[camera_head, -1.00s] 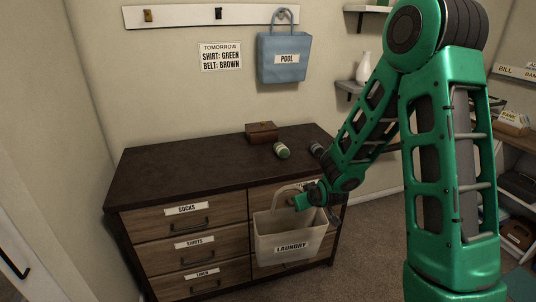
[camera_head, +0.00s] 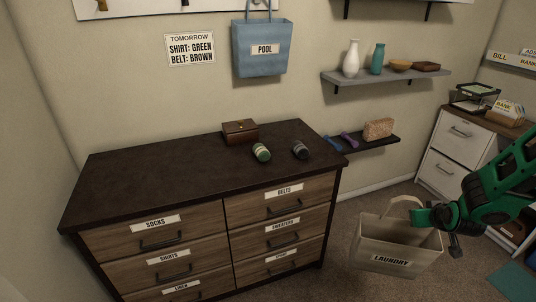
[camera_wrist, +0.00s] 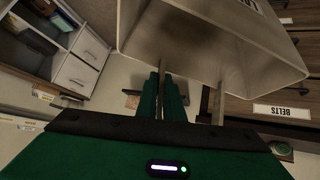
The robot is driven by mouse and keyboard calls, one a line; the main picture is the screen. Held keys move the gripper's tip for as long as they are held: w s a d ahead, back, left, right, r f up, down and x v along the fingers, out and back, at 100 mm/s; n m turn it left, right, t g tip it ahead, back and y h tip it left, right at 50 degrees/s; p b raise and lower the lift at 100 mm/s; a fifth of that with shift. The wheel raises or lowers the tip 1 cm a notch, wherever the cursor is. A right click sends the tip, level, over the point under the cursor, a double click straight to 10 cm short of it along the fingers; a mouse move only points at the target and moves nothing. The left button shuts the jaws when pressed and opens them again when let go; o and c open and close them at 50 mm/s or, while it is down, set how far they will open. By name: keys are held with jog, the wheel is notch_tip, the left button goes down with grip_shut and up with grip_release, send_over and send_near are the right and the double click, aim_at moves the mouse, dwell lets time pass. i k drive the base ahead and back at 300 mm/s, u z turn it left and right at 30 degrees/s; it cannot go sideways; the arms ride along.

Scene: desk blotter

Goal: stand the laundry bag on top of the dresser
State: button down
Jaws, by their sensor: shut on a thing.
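The laundry bag (camera_head: 388,246) is a beige open-topped bag with a LAUNDRY label and a loop handle. It hangs upright to the right of the dresser, below the level of its top. My gripper (camera_head: 428,216) is shut on the bag at its handle side. In the wrist view the bag (camera_wrist: 200,45) fills the upper middle, close to my gripper (camera_wrist: 190,105). The exact grip point is partly hidden. The dresser (camera_head: 130,182) has a dark top and labelled wooden drawers, all shut.
On the dresser's back right are a brown box (camera_head: 240,131), a green rolled item (camera_head: 261,152) and a dark rolled item (camera_head: 300,150). The left and front of the top are clear. A blue POOL bag (camera_head: 261,48) hangs above. A low wall shelf (camera_head: 362,143) is right of the dresser.

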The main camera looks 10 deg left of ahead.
aim_at(189, 176)
jog(key=z, duration=0.4)
jog(key=k, duration=1.15)
jog(key=u, duration=1.05)
jog(key=i, duration=0.95)
